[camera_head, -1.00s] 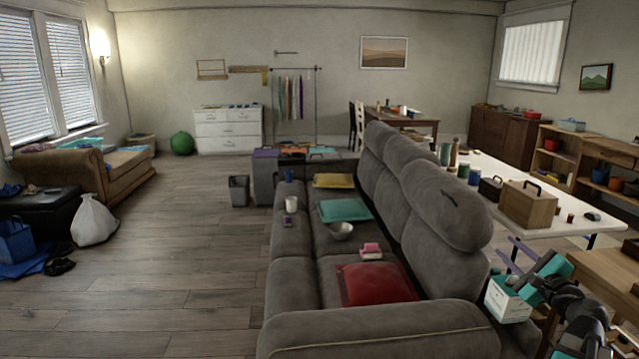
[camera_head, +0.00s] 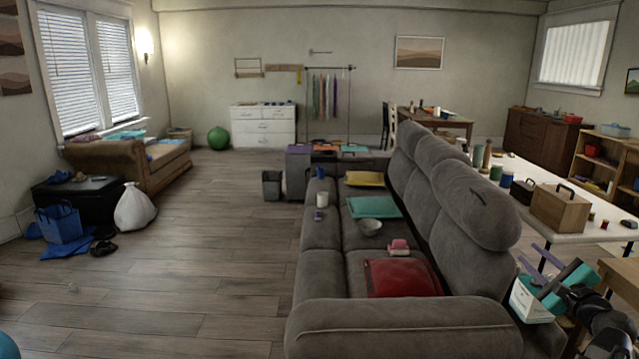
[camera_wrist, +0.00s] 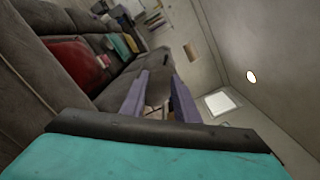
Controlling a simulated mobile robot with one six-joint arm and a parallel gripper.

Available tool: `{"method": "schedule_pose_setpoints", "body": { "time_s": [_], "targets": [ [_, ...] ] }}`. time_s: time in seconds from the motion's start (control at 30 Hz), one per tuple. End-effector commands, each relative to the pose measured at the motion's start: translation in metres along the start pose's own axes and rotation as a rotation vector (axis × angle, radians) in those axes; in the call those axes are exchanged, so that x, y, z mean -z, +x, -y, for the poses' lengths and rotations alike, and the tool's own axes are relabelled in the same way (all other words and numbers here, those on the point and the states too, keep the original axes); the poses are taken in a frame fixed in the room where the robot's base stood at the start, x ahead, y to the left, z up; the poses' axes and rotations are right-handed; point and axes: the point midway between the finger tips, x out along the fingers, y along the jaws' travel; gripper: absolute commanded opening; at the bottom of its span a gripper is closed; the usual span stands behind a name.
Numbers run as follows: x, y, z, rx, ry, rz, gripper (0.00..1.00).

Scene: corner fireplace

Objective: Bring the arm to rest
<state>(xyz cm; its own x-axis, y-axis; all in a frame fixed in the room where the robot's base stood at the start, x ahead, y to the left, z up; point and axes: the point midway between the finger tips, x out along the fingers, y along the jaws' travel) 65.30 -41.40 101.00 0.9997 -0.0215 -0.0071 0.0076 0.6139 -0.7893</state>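My gripper (camera_head: 532,261) is at the lower right of the head view, beside the near right end of the grey sofa. Its teal body and short purple fingers show there, with my dark arm behind it. In the wrist view my gripper (camera_wrist: 160,78) has its two purple fingers apart. I see nothing held between them. The wrist camera sees the scene tilted, with the sofa at left and bare wall and ceiling at right.
The grey sofa (camera_head: 380,327) fills the middle, with a red cushion (camera_head: 402,278) on its near seat. A white table (camera_head: 600,226) bearing a wooden box (camera_head: 560,208) stands behind it. A white and teal box-like shape (camera_head: 530,301) is close to my gripper. The left floor is mostly open.

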Motion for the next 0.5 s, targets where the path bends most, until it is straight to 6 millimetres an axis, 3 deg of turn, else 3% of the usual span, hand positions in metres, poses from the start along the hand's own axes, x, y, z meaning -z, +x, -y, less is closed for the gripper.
{"method": "schedule_pose_setpoints", "body": {
  "time_s": [0.27,0.4,0.5],
  "targets": [
    [-0.005,0.018,-0.031,-0.043,0.023,0.02,0.28],
    [-0.012,0.034,-0.061,-0.082,0.043,0.038,0.28],
    [-0.02,0.048,-0.095,-0.126,0.065,0.056,0.28]
  ]
}}
